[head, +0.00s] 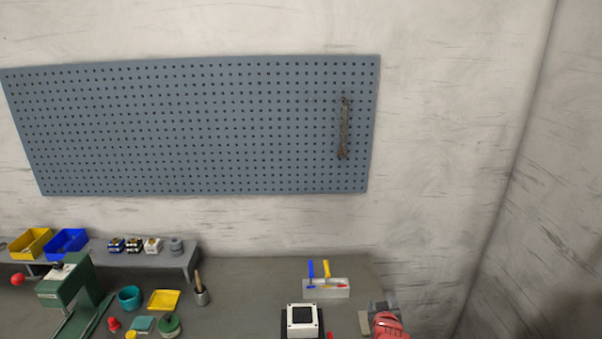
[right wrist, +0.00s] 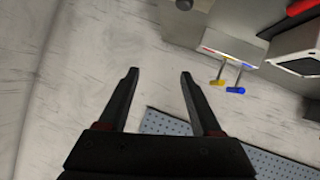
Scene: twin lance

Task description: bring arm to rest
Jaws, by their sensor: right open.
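My right gripper (right wrist: 159,72) is open in the right wrist view, with its two dark fingers apart and nothing between them. Bare pale wall lies behind the fingertips. In the head view only a small part of my right gripper (head: 378,307) shows at the bottom right, over the bench's right end, so its fingers are hard to make out there. My left arm and gripper are not in view.
A pegboard (head: 200,130) with a hanging wrench (head: 343,130) is on the wall; its edge shows in the wrist view (right wrist: 170,125). The bench (head: 250,275) carries a tray (head: 340,290) with blue and yellow-handled tools, a white box (head: 301,328) and a green press (head: 62,285).

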